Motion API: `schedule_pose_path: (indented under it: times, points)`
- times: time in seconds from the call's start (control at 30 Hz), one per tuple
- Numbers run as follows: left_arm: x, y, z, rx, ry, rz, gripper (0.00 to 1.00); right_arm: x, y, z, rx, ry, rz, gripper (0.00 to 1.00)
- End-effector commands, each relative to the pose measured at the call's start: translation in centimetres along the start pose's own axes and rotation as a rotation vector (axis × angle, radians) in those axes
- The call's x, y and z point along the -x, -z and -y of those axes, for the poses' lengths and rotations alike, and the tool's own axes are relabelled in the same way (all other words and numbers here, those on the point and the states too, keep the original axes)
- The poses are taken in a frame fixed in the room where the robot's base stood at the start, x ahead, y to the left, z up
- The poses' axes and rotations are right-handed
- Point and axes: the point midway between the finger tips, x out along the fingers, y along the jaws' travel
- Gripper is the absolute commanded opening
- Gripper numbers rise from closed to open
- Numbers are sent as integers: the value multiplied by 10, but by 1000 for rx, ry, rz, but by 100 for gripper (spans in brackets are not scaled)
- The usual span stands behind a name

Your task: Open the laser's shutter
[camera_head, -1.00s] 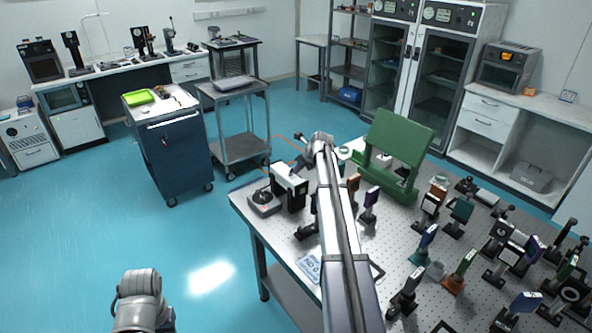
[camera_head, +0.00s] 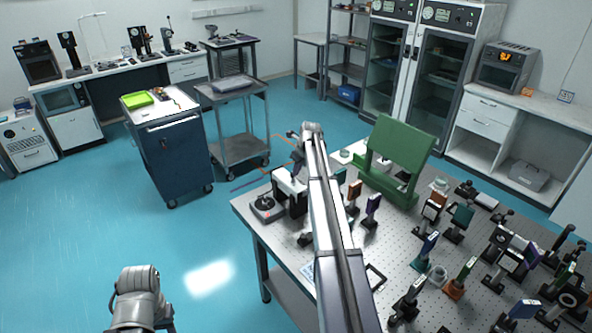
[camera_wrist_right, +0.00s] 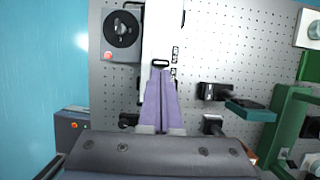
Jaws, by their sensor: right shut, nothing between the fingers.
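The laser appears to be the white and black box near the table's left corner in the head view (camera_head: 286,181). In the right wrist view the laser's white top (camera_wrist_right: 162,28) runs up from the fingertips, with dark markings at its right edge. A small black loop-shaped part (camera_wrist_right: 160,62), possibly the shutter's tab, lies on it just beyond the fingertips. My right gripper (camera_wrist_right: 161,73) has its purple fingers shut together and empty over the white top; I cannot tell whether they touch it. In the head view my right gripper (camera_head: 298,160) hangs above the laser, partly hidden by my arm.
A grey unit with a black round part and red button (camera_wrist_right: 121,32) stands left of the laser. Optic mounts (camera_head: 371,210) crowd the perforated table (camera_head: 392,238) to the right. A green stand (camera_head: 402,145) rises behind. Open floor lies left of the table.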

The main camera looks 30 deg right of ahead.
Motion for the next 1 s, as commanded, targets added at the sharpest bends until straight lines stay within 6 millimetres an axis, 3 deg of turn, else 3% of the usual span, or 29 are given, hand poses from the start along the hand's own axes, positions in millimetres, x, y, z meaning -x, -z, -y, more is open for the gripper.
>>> schedule_pose_path:
  times: [1.0]
  points:
    - [17,-1,2,0,0,0,50,14,-11,0,0,0,1,0]
